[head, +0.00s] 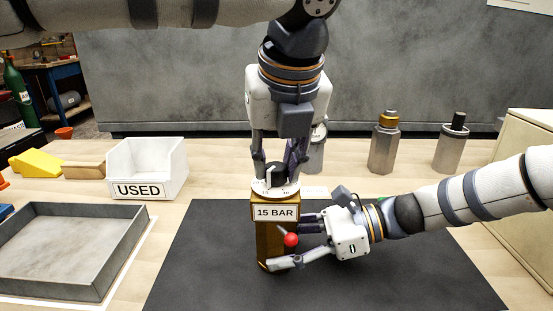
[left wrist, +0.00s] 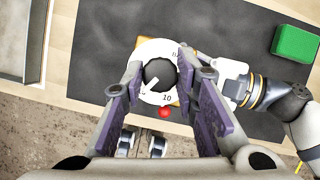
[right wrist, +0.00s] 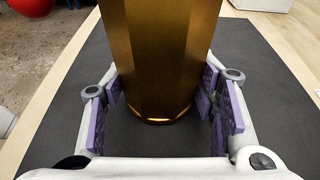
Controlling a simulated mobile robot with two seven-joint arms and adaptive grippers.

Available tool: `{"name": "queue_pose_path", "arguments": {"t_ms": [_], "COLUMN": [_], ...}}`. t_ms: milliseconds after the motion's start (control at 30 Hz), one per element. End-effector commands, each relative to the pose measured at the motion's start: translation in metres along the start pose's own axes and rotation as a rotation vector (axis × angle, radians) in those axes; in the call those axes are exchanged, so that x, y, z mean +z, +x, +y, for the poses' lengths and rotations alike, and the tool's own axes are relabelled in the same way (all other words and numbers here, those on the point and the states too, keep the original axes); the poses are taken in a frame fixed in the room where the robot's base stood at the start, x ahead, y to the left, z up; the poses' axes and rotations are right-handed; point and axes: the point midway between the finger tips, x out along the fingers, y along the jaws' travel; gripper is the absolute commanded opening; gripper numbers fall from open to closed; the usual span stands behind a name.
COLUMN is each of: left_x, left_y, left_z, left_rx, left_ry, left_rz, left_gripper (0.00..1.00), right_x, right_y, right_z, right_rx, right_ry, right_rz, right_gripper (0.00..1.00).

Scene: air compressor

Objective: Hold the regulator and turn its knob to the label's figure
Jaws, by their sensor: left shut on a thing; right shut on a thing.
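The regulator has a brass-coloured hexagonal body (head: 268,243) standing upright on the dark mat, with a "15 BAR" label (head: 276,212) near its top. A white dial (head: 275,190) with a black knob sits on top. In the left wrist view the knob (left wrist: 158,72) has a white pointer mark aimed to the lower left; a "10" shows on the dial below it. My left gripper (head: 273,174) points down from above, shut on the knob. My right gripper (head: 286,246) reaches in from the right, low, shut on the body (right wrist: 160,60). A red ball (head: 291,240) shows beside the body.
A white "USED" bin (head: 180,165) and a grey tray (head: 110,258) stand left. Two metal cylinders (head: 384,150) (head: 451,150) stand at the back right, and another is partly hidden behind my left gripper. A green block (left wrist: 297,44) lies on the mat (head: 400,275).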

Motion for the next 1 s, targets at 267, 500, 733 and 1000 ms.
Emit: {"name": "queue_pose_path", "arguments": {"t_ms": [267, 500, 733, 1000], "left_x": [0.000, 0.000, 0.000, 0.001], "left_y": [0.000, 0.000, -0.003, -0.065], "left_z": [0.000, 0.000, 0.000, -0.001], "left_rx": [0.001, 0.001, 0.000, -0.003], "left_ry": [0.000, 0.000, 0.000, -0.002], "left_rz": [0.001, 0.001, 0.000, -0.004], "left_gripper": [0.00, 0.47, 0.47, 0.47], "right_x": [-0.001, -0.001, -0.001, -0.001], "right_y": [0.000, 0.000, 0.000, 0.000], "right_z": [-0.001, 0.000, 0.000, 0.000], "right_rx": [-0.002, -0.002, -0.001, -0.001], "right_ry": [0.001, 0.001, 0.001, 0.000], "right_rz": [0.001, 0.001, 0.001, 0.001], "right_gripper": [0.31, 0.31, 0.31, 0.31]}}
